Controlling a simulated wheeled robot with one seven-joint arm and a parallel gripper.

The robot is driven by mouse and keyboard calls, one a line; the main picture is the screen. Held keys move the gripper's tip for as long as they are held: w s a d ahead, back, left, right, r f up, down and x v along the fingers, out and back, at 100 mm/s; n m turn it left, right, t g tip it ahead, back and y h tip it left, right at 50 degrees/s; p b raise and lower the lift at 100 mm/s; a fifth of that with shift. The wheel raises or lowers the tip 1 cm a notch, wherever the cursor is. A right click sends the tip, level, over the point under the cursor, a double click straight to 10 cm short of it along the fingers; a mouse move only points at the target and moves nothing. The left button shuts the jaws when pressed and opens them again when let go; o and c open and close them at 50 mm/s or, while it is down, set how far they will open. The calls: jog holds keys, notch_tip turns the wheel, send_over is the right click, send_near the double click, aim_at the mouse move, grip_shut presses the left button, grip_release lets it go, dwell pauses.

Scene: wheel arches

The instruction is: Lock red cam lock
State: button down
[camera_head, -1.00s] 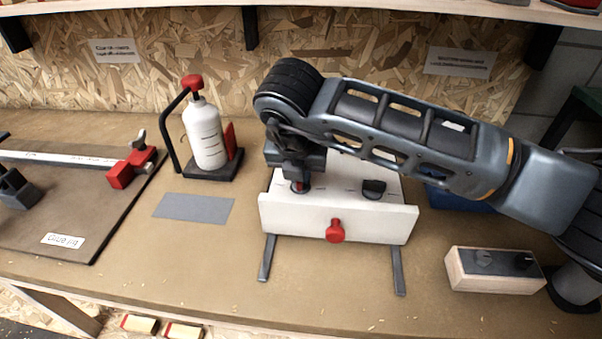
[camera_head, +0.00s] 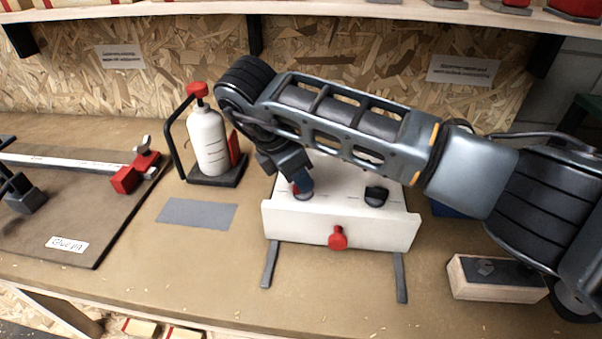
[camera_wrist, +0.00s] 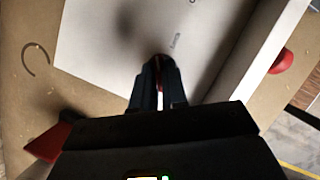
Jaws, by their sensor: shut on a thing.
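A white board assembly (camera_head: 290,222) stands on the bench with a red knob (camera_head: 337,238) on its front panel. The red cam lock (camera_head: 295,188) is on its upper face at the left, mostly hidden by my fingers. My gripper (camera_head: 302,190) comes down over it, tilted, and is shut on it. In the wrist view, my gripper's fingers (camera_wrist: 160,85) close around a small red part of the cam lock (camera_wrist: 162,62); its mark is hidden. A black cam lock (camera_head: 376,196) sits to the right on the same face.
A white bottle (camera_head: 207,140) with a red cap stands in a dark holder at the left, close to my wrist. A grey mat (camera_head: 197,213) lies in front of it. A wooden block with a dark top (camera_head: 497,278) is at the right. A shelf (camera_head: 330,10) runs above.

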aim_at(285, 193)
jog(key=m+g+p, duration=0.1)
jog(key=m, duration=0.1)
jog(key=m+g+p, duration=0.1)
jog(key=m, duration=0.2)
jog(key=shift+w+r+h, duration=0.1)
jog(key=shift+w+h, duration=0.05)
jog(key=shift+h, duration=0.25)
jog(key=shift+m+p, duration=0.3)
jog(key=c, duration=1.2)
grip_release()
jog(key=shift+o, duration=0.2)
jog(key=shift+a, duration=0.1)
jog(key=b+v, duration=0.1)
jog(key=v, duration=0.6)
jog(key=shift+r, duration=0.3)
jog(key=shift+a, duration=0.1)
